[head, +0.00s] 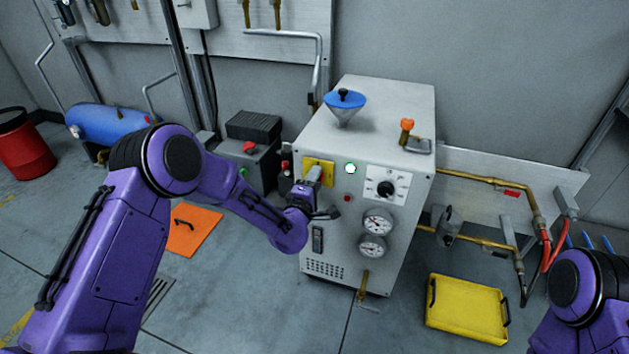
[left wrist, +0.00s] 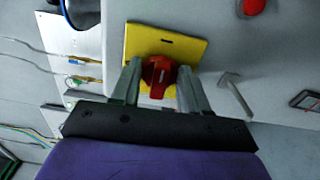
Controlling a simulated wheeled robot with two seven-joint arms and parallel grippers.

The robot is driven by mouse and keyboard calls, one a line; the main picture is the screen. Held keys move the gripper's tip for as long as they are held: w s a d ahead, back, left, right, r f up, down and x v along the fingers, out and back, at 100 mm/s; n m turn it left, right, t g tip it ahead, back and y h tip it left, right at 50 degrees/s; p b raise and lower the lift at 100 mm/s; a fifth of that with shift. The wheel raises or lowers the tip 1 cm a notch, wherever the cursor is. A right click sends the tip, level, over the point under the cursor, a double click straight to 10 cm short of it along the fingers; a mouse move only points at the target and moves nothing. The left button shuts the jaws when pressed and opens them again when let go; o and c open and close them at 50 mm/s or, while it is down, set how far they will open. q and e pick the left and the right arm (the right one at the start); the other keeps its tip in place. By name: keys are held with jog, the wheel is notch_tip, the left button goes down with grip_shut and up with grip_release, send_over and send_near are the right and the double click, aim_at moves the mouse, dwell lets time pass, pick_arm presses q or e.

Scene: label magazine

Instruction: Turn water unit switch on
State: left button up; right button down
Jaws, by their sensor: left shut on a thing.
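The water unit (head: 384,100) is a light grey cabinet in the middle of the head view. On its front, at upper left, is a yellow plate (head: 327,167) that carries the switch. In the left wrist view the plate (left wrist: 192,48) holds a red rotary switch knob (left wrist: 158,74). My left gripper (head: 313,174) is at the plate, and its fingers (left wrist: 160,84) stand on both sides of the knob, shut on it. In the head view the gripper hides the knob. A lamp (head: 350,169) beside the plate glows white-green. My right gripper is out of view; only part of that arm shows.
A black selector dial (head: 386,189) and two gauges (head: 377,222) are on the same front. A blue funnel (head: 344,99) stands on top. A yellow tray (head: 467,308) lies on the floor at right, near brass pipes (head: 484,179). An orange mat (head: 192,230) lies at left.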

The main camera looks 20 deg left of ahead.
pick_arm(q)
jog(key=shift+m, duration=0.4)
jog(key=o, duration=1)
jog(key=shift+s, duration=0.1)
jog(key=s, duration=1)
jog(key=shift+s+a+p, duration=0.15)
jog(key=shift+s+p, duration=0.05)
jog(key=shift+p, duration=0.1)
